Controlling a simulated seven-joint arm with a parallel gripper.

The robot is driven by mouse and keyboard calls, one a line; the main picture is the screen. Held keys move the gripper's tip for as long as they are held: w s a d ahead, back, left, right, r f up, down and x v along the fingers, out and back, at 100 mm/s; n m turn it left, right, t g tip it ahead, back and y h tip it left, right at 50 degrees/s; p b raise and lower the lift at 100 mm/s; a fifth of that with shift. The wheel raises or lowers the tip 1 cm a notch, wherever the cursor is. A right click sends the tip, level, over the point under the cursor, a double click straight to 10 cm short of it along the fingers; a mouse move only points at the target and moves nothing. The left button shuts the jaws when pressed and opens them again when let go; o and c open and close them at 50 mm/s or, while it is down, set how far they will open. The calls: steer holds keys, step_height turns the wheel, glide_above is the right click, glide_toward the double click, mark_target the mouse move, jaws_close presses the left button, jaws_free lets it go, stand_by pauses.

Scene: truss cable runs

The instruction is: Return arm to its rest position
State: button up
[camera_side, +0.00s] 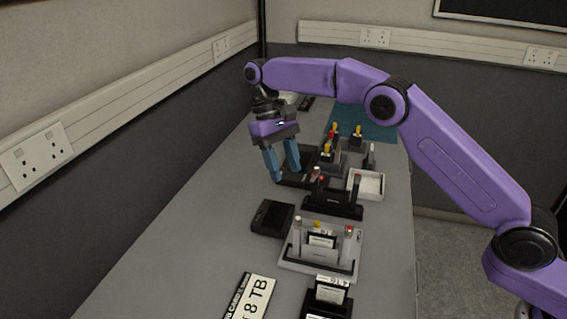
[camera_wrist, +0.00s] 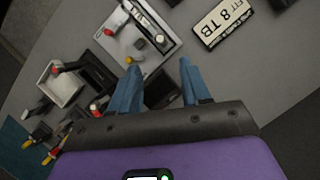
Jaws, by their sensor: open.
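My purple arm reaches in from the right over the grey bench (camera_side: 190,240) in the side view. My gripper (camera_side: 287,174) points down with its two blue fingers spread apart and nothing held between them. It hangs above the left part of the bench, beside the dark holders. In the wrist view my gripper (camera_wrist: 159,67) also shows open. A small black box (camera_side: 272,217) lies on the bench nearer the side camera; in the wrist view a dark box (camera_wrist: 161,89) shows between the fingers, partly hidden. The gap between fingertips and bench is hard to judge.
A grey holder (camera_side: 292,262) with a labelled cartridge and capped posts, a black holder (camera_side: 333,208), a white tray (camera_side: 367,196) and a teal mat (camera_side: 383,130) crowd the right. An "8 TB" plate (camera_side: 250,298) lies in front. The bench's left side is clear beside the wall.

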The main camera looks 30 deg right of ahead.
stand_by(0.3)
steer(key=s+d+r+n+t, duration=0.1)
steer(key=s+d+r+n, duration=0.15)
steer(key=s, duration=0.55)
steer(key=s+d+r+n+t, duration=0.2)
steer(key=s+n, duration=0.1)
steer(key=s, duration=0.6)
steer(key=s+d+f+n, duration=0.2)
steer(key=s+d, duration=0.5)
steer(key=s, duration=0.2)
steer(key=s+d+f+n+t+y, duration=0.1)
steer(key=s+d+f+n, duration=0.1)
steer(key=s+d, duration=0.5)
steer(key=s, duration=0.3)
steer(key=shift+s+d+f+n+t, duration=0.3)
steer(key=shift+f+n, duration=0.05)
steer(key=shift+f, duration=0.05)
